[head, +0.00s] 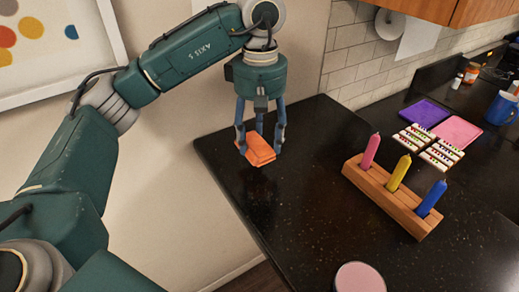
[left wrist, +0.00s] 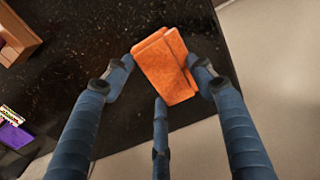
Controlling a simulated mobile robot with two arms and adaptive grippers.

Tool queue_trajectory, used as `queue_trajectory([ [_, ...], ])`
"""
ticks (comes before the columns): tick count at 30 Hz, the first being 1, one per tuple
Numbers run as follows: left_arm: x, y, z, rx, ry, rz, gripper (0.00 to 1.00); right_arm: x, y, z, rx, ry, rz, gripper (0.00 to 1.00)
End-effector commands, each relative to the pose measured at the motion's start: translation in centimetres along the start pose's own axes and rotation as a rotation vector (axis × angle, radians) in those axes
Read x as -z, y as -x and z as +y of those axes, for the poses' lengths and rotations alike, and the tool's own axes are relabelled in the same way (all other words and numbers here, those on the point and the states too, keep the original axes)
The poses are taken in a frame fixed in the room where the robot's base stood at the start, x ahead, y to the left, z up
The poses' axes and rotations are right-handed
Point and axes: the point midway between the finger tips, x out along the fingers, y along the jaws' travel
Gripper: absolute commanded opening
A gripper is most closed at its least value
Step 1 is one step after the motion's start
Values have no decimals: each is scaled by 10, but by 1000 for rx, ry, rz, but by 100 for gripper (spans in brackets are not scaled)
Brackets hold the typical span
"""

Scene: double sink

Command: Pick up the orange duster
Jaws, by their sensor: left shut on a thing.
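The orange duster (head: 260,150) is a small block-like orange piece near the left end of the black counter. My left gripper (head: 260,138) points down over it, with its blue fingers around it. In the left wrist view the orange duster (left wrist: 165,65) sits between the fingertips of the left gripper (left wrist: 162,78), which is shut on it. A shadow shows on the counter below it; I cannot tell exactly how far the duster is above the surface. My right gripper is not in view.
A wooden holder (head: 385,198) with pink, yellow and blue candle-like sticks stands right of the gripper. A pink-topped round thing (head: 360,277) is at the front. Purple (head: 424,112) and pink (head: 457,131) trays and a blue mug (head: 501,108) are further right. The counter's left edge is close.

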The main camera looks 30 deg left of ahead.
Motion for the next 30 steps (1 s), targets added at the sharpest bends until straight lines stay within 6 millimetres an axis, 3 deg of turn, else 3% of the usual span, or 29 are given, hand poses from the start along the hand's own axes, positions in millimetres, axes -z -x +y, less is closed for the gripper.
queue_trajectory([
  [1,2,20,1,-9,4,7,38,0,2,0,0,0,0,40],
  [6,1,71,1,-8,4,6,38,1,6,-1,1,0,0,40],
  [15,1,137,0,-4,4,3,38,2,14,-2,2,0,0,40],
  [21,0,153,0,-2,2,1,38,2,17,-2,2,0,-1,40],
  [30,0,154,0,-1,2,0,38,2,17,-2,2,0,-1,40],
])
